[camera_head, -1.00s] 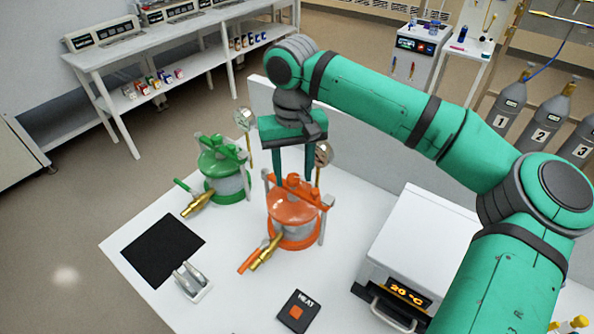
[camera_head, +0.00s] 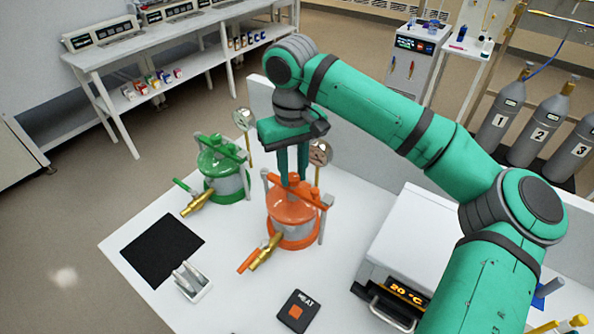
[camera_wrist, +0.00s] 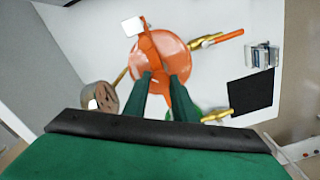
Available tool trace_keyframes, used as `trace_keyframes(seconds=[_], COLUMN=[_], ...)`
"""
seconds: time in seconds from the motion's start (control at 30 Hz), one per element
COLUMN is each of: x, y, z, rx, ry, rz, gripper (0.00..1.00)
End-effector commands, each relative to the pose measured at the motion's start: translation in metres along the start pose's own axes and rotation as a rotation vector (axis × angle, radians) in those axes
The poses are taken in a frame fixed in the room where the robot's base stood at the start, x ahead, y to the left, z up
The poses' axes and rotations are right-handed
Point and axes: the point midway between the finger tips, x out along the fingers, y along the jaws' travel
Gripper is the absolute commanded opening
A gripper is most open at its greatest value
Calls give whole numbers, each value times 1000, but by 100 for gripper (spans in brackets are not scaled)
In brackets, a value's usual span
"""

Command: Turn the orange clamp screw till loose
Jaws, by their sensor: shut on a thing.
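The orange vessel (camera_head: 293,210) stands on the white bench, with an orange clamp bar across its lid. The orange clamp screw is at the middle of that bar, mostly hidden by my fingers. My gripper (camera_head: 293,178) points straight down from above and is shut on the clamp screw. In the wrist view the two green fingers (camera_wrist: 160,82) come together at the bar over the orange lid (camera_wrist: 165,55). The vessel's brass valve with an orange handle (camera_head: 262,252) points toward the front left.
A green vessel (camera_head: 222,168) stands to the left with its own clamp and brass valve. A round gauge (camera_head: 320,152) is close behind my gripper. A white heater box (camera_head: 410,245) reading 20 °C stands right. A black mat (camera_head: 162,250) lies front left.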

Motion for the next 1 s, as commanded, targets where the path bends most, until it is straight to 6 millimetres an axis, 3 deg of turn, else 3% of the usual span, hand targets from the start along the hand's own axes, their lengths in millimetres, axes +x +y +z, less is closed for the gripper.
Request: trace_keyframes(seconds=[0.6, 1.0], x=[-1, -1], y=[-1, -1], z=[0, -1], rx=[-549, -747], ry=[2, 4], rz=[0, 0], gripper=[2, 2])
